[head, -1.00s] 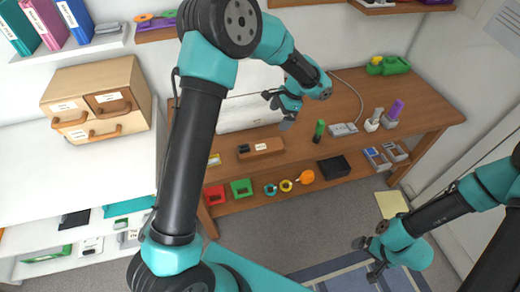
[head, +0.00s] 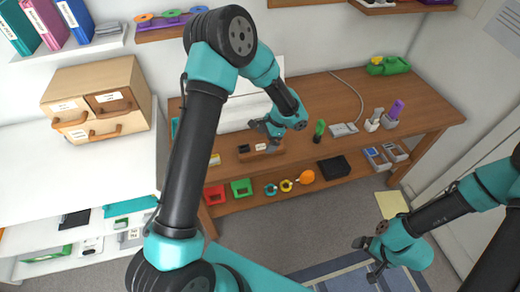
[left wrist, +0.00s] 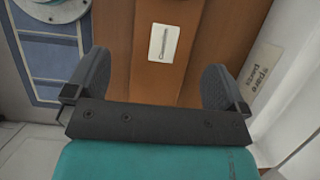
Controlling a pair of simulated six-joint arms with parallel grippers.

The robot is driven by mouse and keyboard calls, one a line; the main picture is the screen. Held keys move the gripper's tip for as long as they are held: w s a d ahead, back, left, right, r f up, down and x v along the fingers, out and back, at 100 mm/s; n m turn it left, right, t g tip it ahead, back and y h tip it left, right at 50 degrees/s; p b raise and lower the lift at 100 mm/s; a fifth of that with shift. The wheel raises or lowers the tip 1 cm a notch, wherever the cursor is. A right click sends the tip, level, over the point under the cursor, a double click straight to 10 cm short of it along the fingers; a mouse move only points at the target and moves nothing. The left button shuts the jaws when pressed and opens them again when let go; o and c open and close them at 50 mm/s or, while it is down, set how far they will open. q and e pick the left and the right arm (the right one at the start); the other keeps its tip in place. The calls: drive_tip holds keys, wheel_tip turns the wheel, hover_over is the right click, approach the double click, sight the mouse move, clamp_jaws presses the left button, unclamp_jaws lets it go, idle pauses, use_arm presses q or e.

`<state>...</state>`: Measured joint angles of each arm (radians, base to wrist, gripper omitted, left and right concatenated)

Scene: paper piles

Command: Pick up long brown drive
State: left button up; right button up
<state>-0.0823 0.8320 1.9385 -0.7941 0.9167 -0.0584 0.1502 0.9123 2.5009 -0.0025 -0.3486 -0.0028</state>
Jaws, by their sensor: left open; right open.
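The long brown drive (head: 247,156) lies on the wooden table near its front edge, a brown block with a white label and a dark end piece. My left gripper (head: 262,132) is open and hangs just above the drive, partly covering it in the head view. In the left wrist view a brown surface with a white label (left wrist: 160,43) lies between the spread fingers; the drive's exact outline against the table is hard to tell there. Nothing is between the fingertips in their grip. My right gripper (head: 367,260) is open and empty, low over the floor at the right.
A long white box stands behind the drive; its labelled side (left wrist: 262,78) shows in the left wrist view. A green item (head: 319,128) and a grey device (head: 344,129) stand to the right. A lower shelf (head: 255,196) holds several small parts.

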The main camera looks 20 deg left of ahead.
sight(260, 147)
use_arm(q)
drive_tip(key=shift+x, duration=2.6)
drive_tip(key=shift+a, duration=0.2)
drive_tip(key=shift+r, duration=0.1)
drive_tip(key=shift+c, duration=0.3)
drive_tip(key=c, duration=1)
